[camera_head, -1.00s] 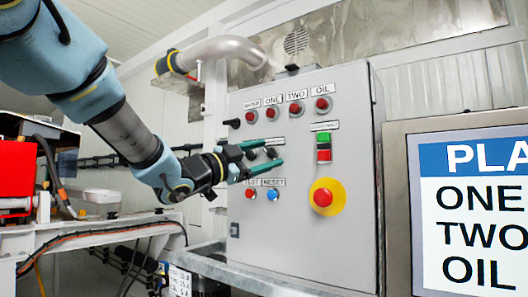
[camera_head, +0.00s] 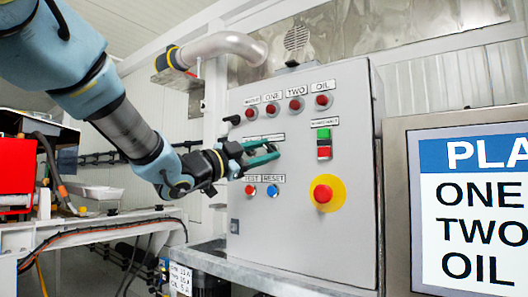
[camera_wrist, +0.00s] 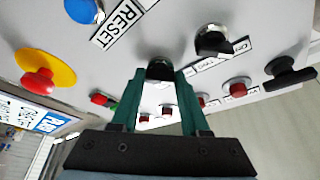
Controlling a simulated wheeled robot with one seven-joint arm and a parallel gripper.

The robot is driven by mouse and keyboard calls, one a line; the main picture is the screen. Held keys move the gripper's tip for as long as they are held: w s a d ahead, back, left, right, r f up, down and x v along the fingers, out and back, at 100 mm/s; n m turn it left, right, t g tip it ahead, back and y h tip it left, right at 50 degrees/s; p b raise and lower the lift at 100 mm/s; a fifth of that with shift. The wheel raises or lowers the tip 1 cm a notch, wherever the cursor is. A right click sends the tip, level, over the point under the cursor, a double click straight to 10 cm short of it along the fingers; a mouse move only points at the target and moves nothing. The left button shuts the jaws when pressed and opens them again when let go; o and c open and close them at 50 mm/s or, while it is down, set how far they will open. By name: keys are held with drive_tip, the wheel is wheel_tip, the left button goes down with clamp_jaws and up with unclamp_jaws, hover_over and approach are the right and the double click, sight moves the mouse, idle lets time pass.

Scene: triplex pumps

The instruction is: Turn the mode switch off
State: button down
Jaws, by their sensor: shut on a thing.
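The grey control panel (camera_head: 285,225) stands in front of me. My gripper (camera_head: 272,152) reaches its middle row from the left, its green fingers closed in. In the wrist view my gripper (camera_wrist: 159,80) has its fingers on both sides of a dark rotary knob (camera_wrist: 160,68), which I take to be the mode switch. It is shut on this knob. The knob's pointer angle cannot be read, and in the head view the fingers hide it. A second black knob (camera_wrist: 213,40) sits beside it in the wrist view, outside the fingers.
Several red lamps (camera_head: 295,104) line the panel's top. Below the gripper are a red button (camera_head: 250,190) and a blue reset button (camera_head: 272,191). A green and red button pair (camera_head: 323,142) and a red emergency stop (camera_head: 323,194) are to the right. A black handle (camera_head: 232,119) juts out upper left.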

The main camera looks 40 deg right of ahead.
drive_tip(key=shift+m+b, duration=0.3)
drive_tip(key=shift+m, duration=0.1)
drive_tip(key=m+g+y+b, duration=0.1)
drive_tip(key=m, duration=0.2)
drive_tip(key=m+y, duration=0.1)
drive_tip(key=m, duration=0.1)
drive_tip(key=m+y+b, duration=0.1)
drive_tip(key=m, duration=0.2)
drive_tip(key=shift+r+m+g, duration=0.15)
drive_tip(key=shift+m+g, duration=0.15)
drive_tip(key=shift+g, duration=0.1)
idle(0.3)
drive_tip(key=shift+c, duration=2)
unclamp_jaws()
drive_tip(key=shift+w, duration=0.1)
drive_tip(key=w+a+b, duration=0.1)
drive_tip(key=a+b, duration=0.1)
drive_tip(key=a, duration=0.8)
drive_tip(key=shift+w+a, duration=0.2)
drive_tip(key=shift+a, duration=0.2)
